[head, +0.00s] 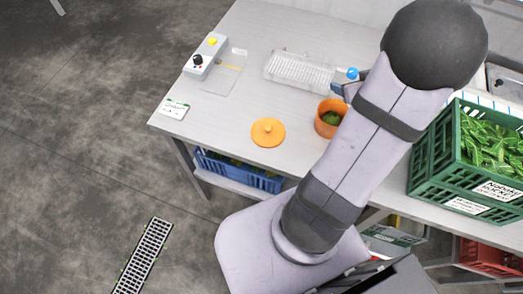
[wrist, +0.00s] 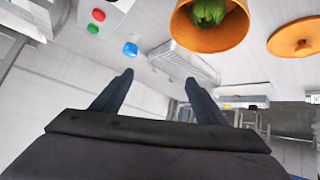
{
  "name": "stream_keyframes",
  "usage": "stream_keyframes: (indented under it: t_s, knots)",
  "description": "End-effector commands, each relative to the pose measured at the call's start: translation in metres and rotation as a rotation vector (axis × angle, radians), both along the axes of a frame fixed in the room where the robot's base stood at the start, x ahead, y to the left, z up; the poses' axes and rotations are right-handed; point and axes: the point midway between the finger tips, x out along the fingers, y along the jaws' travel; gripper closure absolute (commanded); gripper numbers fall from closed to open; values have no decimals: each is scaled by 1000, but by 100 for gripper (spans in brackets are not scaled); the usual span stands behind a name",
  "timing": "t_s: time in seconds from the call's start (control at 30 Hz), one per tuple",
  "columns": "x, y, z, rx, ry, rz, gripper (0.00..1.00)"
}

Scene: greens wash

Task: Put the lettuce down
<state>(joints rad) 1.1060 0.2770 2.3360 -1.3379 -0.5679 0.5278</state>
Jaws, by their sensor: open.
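The lettuce (head: 331,118) is a green leafy clump inside an orange pot (head: 323,130) on the light table. In the wrist view the lettuce (wrist: 208,12) sits inside the orange pot (wrist: 211,40) at the top of the picture. My gripper (wrist: 158,78) is open, with nothing between its two dark fingers, and is apart from the pot. In the head view my arm hides most of the gripper and the area right of the pot.
An orange lid (head: 268,132) lies left of the pot. A clear rack (head: 298,71) stands behind it. A control box (head: 206,57) and a card (head: 174,108) are at the left. A green crate of leaves (head: 428,150) stands at the right. A blue crate (head: 240,174) is below the table.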

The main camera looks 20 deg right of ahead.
Motion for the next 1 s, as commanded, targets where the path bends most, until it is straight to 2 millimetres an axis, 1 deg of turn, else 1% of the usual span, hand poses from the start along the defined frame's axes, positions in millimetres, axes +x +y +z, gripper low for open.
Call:
stream_keyframes:
  t_s: [0.03, 0.1, 0.17, 0.27, 0.3, 0.37, 0.4, 0.47, 0.5, 0.57, 0.6, 0.7, 0.8, 0.83, 0.9, 1.0]
  knots:
    - [14, 12, 3, -30, 34, -5, 33]
    - [24, 26, 3, -58, 92, -33, 33]
    - [29, 43, 2, -69, 144, -52, 33]
    - [29, 80, -2, -65, 241, -69, 33]
    - [27, 98, -4, -56, 285, -72, 33]
    - [19, 127, -9, -33, 352, -68, 33]
    - [13, 148, -11, -14, 397, -60, 33]
    - [0, 179, -16, 18, 470, -42, 33]
    - [-10, 200, -18, 41, 516, -26, 33]
    - [-25, 230, -21, 78, 582, 2, 33]
    - [-35, 248, -22, 101, 623, 22, 33]
    - [-60, 286, -24, 151, 712, 70, 33]
    - [-77, 310, -23, 187, 771, 107, 33]
    - [-82, 315, -23, 195, 785, 114, 33]
    - [-88, 323, -22, 208, 805, 126, 33]
    - [-92, 327, -22, 216, 816, 133, 33]
